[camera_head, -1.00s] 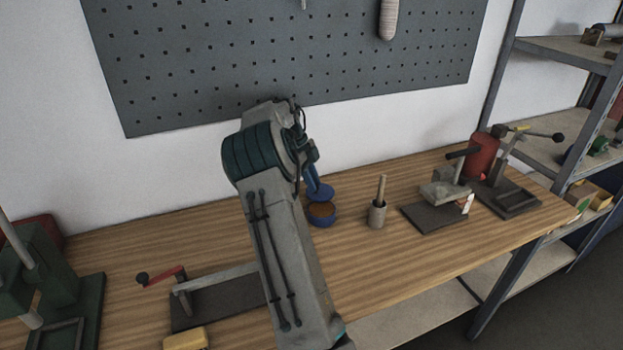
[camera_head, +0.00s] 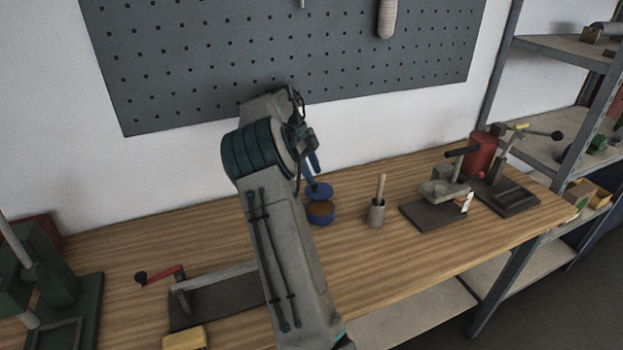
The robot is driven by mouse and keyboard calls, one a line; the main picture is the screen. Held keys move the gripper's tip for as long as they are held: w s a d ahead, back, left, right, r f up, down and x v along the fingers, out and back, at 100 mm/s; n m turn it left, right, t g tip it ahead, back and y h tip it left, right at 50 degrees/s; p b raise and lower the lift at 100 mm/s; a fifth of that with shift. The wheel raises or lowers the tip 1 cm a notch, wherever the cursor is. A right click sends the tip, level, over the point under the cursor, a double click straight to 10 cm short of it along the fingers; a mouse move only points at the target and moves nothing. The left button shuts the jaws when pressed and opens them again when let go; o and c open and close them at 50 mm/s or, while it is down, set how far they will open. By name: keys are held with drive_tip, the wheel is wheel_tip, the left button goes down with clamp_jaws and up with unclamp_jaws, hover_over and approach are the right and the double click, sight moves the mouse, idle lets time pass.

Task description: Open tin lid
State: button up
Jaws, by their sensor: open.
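The round blue tin (camera_head: 321,218) stands on the wooden workbench, just right of my arm. Its brown inside shows through the top. The blue lid (camera_head: 319,190) is raised at the back of the tin, above its far rim. My gripper (camera_head: 313,176) is open, with its blue fingers pointing down just above the lid. It is partly hidden by my arm, and I cannot tell whether a fingertip touches the lid.
A cup with a wooden pestle (camera_head: 377,212) stands right of the tin. Farther right are a clamp device on a dark base (camera_head: 436,215) and a red cylinder (camera_head: 482,154). A red-handled crank device (camera_head: 215,302) lies left of my arm. The pegboard wall (camera_head: 280,60) is behind.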

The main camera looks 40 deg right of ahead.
drive_tip(key=s+d+r+b, duration=0.2)
drive_tip(key=s+d+r, duration=0.3)
drive_tip(key=s+r, duration=0.3)
drive_tip(key=shift+s+d, duration=0.35)
drive_tip(key=shift+s, duration=0.8)
